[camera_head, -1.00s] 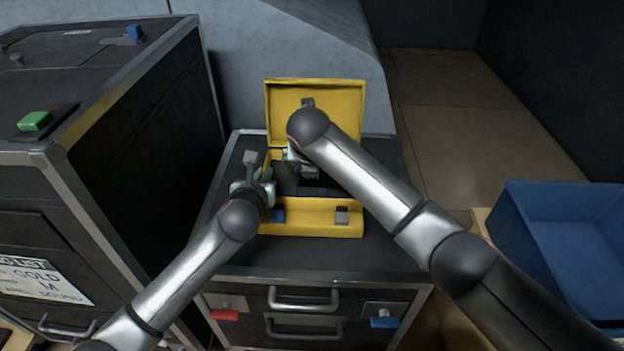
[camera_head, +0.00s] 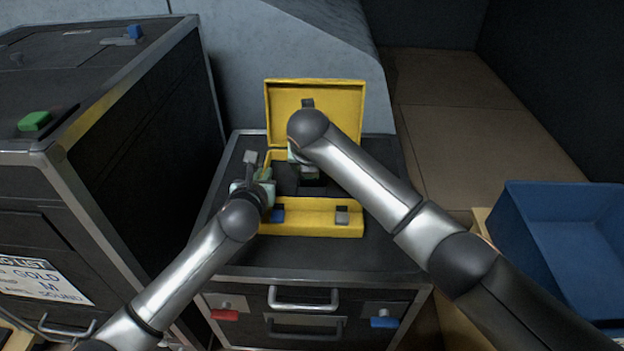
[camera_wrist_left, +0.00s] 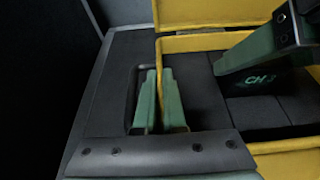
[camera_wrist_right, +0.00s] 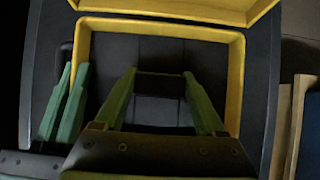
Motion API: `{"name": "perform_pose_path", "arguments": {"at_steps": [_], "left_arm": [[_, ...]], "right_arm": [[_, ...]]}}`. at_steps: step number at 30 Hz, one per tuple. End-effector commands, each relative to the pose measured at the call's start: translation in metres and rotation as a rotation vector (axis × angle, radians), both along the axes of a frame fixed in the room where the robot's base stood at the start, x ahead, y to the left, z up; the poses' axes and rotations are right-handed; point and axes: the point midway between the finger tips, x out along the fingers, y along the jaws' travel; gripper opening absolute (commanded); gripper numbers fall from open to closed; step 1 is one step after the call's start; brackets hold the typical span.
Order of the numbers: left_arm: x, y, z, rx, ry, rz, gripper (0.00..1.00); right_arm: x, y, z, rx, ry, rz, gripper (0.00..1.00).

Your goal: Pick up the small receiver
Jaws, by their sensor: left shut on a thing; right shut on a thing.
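The small receiver (camera_wrist_right: 160,86) is a dark block between the fingers of my right gripper (camera_wrist_right: 160,74), which is shut on it over the yellow case's dark interior. In the left wrist view, the receiver (camera_wrist_left: 262,80) shows a green "CH 3" mark beside a green finger. In the head view, my right arm partly hides the receiver (camera_head: 311,175). My left gripper (camera_wrist_left: 159,74) is at the case's left side.
The open yellow case (camera_head: 315,230) stands on a dark drawer cabinet (camera_head: 240,255), its lid (camera_head: 285,100) raised at the back. A taller dark cabinet (camera_head: 150,130) stands close on the left. A blue bin (camera_head: 560,260) is on the right.

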Motion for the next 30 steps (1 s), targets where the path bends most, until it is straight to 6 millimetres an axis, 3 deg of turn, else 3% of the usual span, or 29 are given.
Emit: {"name": "perform_pose_path", "arguments": {"at_steps": [3,11,24,30], "left_arm": [[0.0,0.0,-0.001,0.0,0.001,0.001,0.0],[0.0,0.0,-0.001,0.0,0.001,0.001,0.0],[0.0,0.0,-0.001,0.0,0.002,0.001,0.0],[0.0,0.0,-0.001,0.001,0.003,0.001,0.0]], "right_arm": [[0.0,0.0,0.001,0.0,-0.001,0.0,0.1],[0.001,0.0,0.007,0.001,-0.004,0.0,0.1],[0.001,0.001,0.086,0.0,-0.005,0.001,0.1],[0.0,0.0,0.101,0.001,-0.002,0.001,0.1]]}}
